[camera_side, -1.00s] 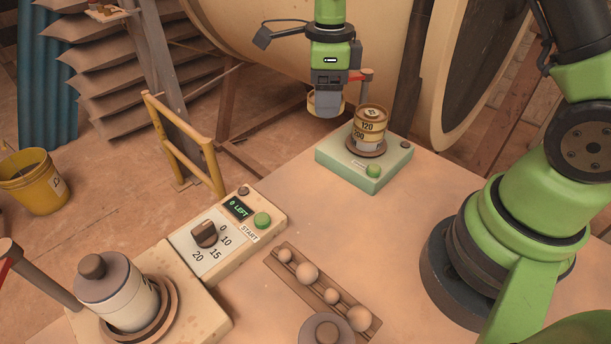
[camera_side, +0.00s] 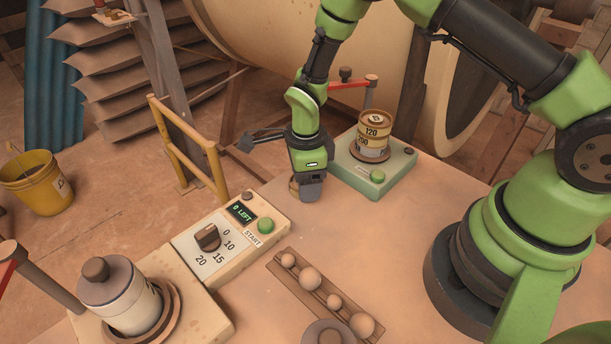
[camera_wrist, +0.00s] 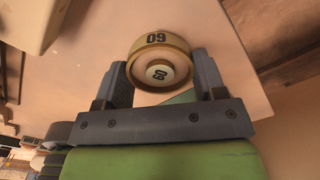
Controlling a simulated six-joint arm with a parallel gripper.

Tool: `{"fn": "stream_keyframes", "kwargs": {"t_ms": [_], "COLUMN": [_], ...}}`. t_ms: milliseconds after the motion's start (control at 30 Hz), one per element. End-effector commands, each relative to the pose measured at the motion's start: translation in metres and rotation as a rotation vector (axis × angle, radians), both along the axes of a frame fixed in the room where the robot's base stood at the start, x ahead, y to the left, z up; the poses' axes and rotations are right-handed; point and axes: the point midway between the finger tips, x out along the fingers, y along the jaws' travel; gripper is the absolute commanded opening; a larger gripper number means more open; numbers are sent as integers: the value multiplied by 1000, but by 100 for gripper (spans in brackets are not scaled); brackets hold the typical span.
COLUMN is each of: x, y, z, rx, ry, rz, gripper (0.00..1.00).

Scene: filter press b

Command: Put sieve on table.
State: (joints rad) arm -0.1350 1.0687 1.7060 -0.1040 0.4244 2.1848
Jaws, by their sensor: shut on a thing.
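My gripper (camera_side: 308,194) is shut on a round tan sieve (camera_wrist: 160,62), low over the table (camera_side: 335,225) near its far edge. In the wrist view the sieve sits between both fingers, with an upside-down 60 on its side and on its centre disc. In the side view the gripper hides most of it; only a tan edge (camera_side: 293,187) shows. I cannot tell whether it touches the table. Two more sieves marked 120 and 200 (camera_side: 373,136) are stacked upright on the pale green base (camera_side: 378,178), right of my gripper.
A red-handled swing arm (camera_side: 350,84) stands behind the stack. A control box with a dial (camera_side: 208,237) lies front left. A lidded canister (camera_side: 120,296) stands at the lower left. A rack of balls (camera_side: 325,295) lies in front. Bare table lies between them.

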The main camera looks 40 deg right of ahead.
Motion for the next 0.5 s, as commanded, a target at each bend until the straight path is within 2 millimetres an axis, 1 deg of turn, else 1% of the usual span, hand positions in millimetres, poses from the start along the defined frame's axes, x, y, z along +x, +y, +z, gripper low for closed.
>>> {"fn": "stream_keyframes", "kwargs": {"t_ms": [300, 333, 433, 500], "x": [0, 0, 0, 0], "y": [0, 0, 0, 0], "z": [-2, -3, -2, -2], "rx": [0, -1, 0, 0], "ry": [0, -1, -1, -1], "rz": [0, 0, 0, -1], "gripper": [38, 66, 89, 90]}}
